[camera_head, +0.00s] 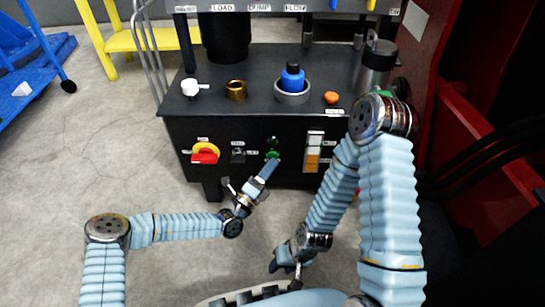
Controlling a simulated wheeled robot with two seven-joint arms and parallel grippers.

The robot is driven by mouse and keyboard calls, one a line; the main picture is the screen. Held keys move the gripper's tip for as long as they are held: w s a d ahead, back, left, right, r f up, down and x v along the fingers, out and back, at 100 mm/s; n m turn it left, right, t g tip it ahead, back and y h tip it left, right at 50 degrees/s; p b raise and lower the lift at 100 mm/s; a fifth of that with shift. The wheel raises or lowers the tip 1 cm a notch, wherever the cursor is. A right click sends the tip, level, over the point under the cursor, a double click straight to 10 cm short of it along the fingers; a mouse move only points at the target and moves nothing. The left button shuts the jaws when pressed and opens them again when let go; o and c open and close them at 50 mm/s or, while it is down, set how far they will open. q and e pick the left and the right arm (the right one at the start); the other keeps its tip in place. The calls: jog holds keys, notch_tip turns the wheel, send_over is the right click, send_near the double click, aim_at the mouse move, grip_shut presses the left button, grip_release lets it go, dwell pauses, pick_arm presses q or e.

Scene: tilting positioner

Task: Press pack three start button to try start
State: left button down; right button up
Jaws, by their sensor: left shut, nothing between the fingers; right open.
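A black machine cabinet (212,129) stands in the middle with controls on its front panel. A green button (272,154) sits on that panel, with a smaller dark green one (273,141) just above it. The small labels are too small to read, so I cannot tell which one is pack three start. My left gripper (271,165) is shut and empty, its tip pointing up at the lower green button and partly covering its lower edge. I cannot tell whether it touches. My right gripper (283,265) is open and empty, low in front of my base, away from the panel.
A red and yellow rotary switch (205,153), a dark switch (238,155) and a white-orange strip (313,151) share the panel. The cabinet top holds a blue part (292,77), an orange knob (331,98) and a steel canister (378,58).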

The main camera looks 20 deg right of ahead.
pick_arm(q)
jog(key=shift+w+d, duration=0.15)
jog(key=shift+w, duration=0.3)
dwell(0.4)
jog(key=shift+s, duration=0.1)
jog(key=shift+s+a+p, duration=0.25)
jog(key=shift+s+p, duration=0.3)
jog(key=shift+s, duration=0.2)
jog(key=s+p, duration=0.1)
jog(key=s, duration=0.1)
jog(key=s+a+p, duration=0.1)
jog(key=s+p, duration=0.1)
jog(key=shift+s+a, duration=0.2)
jog(key=shift+s, duration=0.2)
